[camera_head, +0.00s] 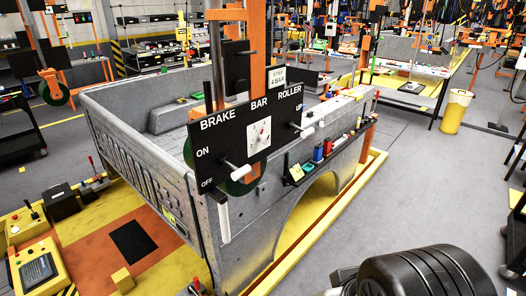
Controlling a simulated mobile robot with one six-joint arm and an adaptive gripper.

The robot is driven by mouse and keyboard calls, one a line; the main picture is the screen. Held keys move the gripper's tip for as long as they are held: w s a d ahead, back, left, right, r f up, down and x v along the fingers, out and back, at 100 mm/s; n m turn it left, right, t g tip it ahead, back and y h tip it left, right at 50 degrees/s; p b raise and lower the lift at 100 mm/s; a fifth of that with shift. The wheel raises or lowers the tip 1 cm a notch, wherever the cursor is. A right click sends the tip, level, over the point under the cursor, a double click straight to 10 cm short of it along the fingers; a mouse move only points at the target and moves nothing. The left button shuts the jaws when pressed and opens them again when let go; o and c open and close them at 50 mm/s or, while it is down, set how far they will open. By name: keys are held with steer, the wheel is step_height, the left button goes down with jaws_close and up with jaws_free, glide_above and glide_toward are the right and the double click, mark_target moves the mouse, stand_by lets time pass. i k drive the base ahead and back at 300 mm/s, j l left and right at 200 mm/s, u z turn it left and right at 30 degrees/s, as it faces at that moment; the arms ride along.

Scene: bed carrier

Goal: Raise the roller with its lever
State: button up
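A black control panel (220,140) labelled BRAKE, BAR and ROLLER stands in front of the grey truck bed. Under the ROLLER label, the roller lever (306,131) has a white grip that sticks out on a dark rod, just below the word UP. The brake lever (237,170), also white-gripped, sticks out near OFF at the left. A dark green wheel (243,185) shows partly below the panel; I cannot tell whether it is the roller. My gripper's fingers are not visible. A black rounded part of my arm fills the bottom right, apart from the panel.
The truck bed (120,165) stands on a yellow base, with small coloured items (318,152) along its side ledge. A white vertical handle (223,218) hangs below the panel. A yellow bin (455,110) and a worktable (410,97) stand behind right.

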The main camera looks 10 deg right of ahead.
mark_target(305, 134)
steer(key=l+u, duration=0.2)
steer(key=l, duration=0.3)
steer(key=k+l+u, duration=0.15)
steer(key=l, duration=0.3)
steer(key=l+u, duration=0.2)
steer(key=l, duration=0.3)
steer(key=i+l+u, duration=0.1)
steer(key=l, duration=0.2)
steer(key=i+l+u, duration=0.1)
steer(key=i+l, duration=0.25)
steer(key=l, duration=0.3)
steer(key=i+u, duration=0.05)
